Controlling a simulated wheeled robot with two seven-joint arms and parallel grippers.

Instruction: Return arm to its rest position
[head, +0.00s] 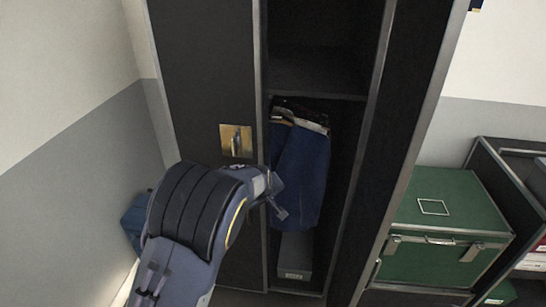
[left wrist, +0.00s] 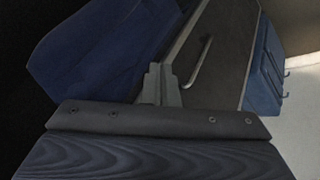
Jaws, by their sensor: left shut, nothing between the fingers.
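My left arm reaches in from the lower left in the head view. Its gripper (head: 279,196) is at the front of the tall black wardrobe's open compartment, just left of the hanging blue garments (head: 304,172). In the left wrist view the gripper's fingers (left wrist: 161,84) are together with nothing between them. A blue garment (left wrist: 105,48) fills the upper left there; whether the fingers touch it, I cannot tell. My right gripper is in neither view.
The wardrobe's left panel (head: 205,75) carries a brass handle plate (head: 236,140). A grey box (head: 295,262) stands at the compartment's bottom. A green trunk (head: 440,260) is at the right. A blue object (head: 134,222) sits behind my arm, near the left wall.

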